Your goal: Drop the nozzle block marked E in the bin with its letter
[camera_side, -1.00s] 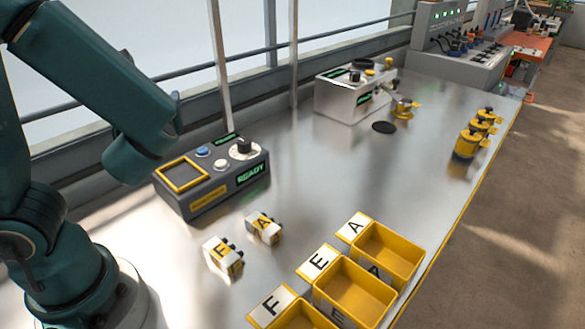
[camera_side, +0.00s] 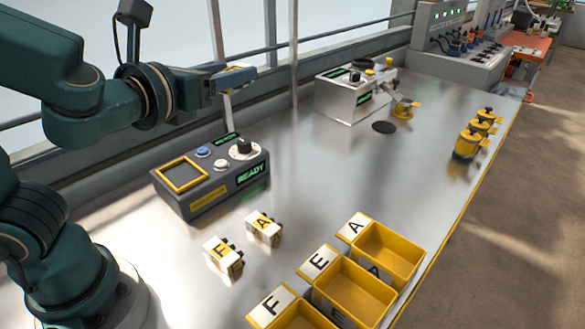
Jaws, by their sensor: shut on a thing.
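My gripper (camera_side: 238,80) is raised in the air above and behind the dark control box. It is shut on a small piece with yellow on it, which looks like a nozzle block (camera_side: 236,70); its letter cannot be read. The bin marked E (camera_side: 352,290) is yellow and stands in the front row between the bins marked A and F. Its white letter plate (camera_side: 320,261) faces up. My gripper is far up and to the left of this bin.
Nozzle blocks marked F (camera_side: 222,254) and A (camera_side: 263,228) stand on the metal bench. Bin A (camera_side: 391,250) and bin F (camera_side: 297,315) flank bin E. The control box (camera_side: 212,178) is below my gripper. The bench middle is clear.

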